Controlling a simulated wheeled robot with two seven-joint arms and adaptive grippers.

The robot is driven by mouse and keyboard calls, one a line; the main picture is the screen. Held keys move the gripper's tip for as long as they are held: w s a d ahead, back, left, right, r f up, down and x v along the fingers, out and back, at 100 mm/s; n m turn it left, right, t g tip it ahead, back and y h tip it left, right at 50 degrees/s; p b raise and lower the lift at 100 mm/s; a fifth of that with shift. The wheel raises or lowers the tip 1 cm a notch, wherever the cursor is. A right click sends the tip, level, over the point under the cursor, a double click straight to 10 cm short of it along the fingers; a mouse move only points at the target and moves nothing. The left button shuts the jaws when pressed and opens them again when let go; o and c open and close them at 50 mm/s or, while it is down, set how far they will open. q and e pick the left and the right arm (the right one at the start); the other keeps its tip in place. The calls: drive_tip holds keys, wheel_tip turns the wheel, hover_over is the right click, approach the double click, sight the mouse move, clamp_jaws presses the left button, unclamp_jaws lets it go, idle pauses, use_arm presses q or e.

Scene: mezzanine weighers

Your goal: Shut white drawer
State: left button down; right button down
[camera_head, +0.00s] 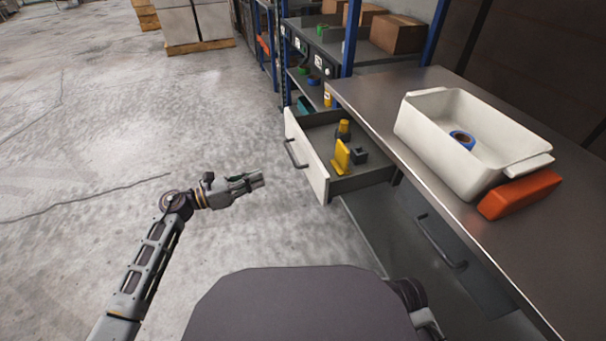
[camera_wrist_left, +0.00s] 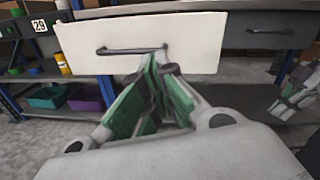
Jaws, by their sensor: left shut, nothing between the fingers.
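The white drawer (camera_head: 308,158) stands pulled out from under the steel workbench in the head view, with its dark handle on the front. In the left wrist view the white front (camera_wrist_left: 200,38) and its handle (camera_wrist_left: 130,50) lie straight ahead. My left gripper (camera_head: 258,180) is shut and empty, to the left of the drawer front and apart from it. Its green-padded fingers (camera_wrist_left: 155,72) point at the front. My right gripper (camera_wrist_left: 300,85) shows at the right edge of the left wrist view; its jaw state is unclear.
The drawer holds yellow items (camera_head: 341,158) and a small dark block (camera_head: 358,155). On the workbench (camera_head: 375,110) stand a white bin (camera_head: 440,150) with a blue roll inside and an orange box (camera_head: 520,194). A closed grey drawer (camera_head: 440,240) is nearer. The floor left is clear.

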sight(312, 172)
use_arm(q)
drive_tip(key=s+m+g, duration=0.1)
drive_tip(key=m, duration=0.1)
drive_tip(key=s+d+m, duration=0.1)
drive_tip(key=m, duration=0.1)
drive_tip(key=shift+s+f+g+h, duration=0.2)
drive_tip(key=shift+g+h, duration=0.1)
drive_tip(key=shift+g, duration=0.1)
use_arm(e)
drive_tip(key=shift+s+f, duration=0.1)
drive_tip(key=shift+s, duration=0.1)
use_arm(q)
drive_tip(key=shift+w, duration=0.1)
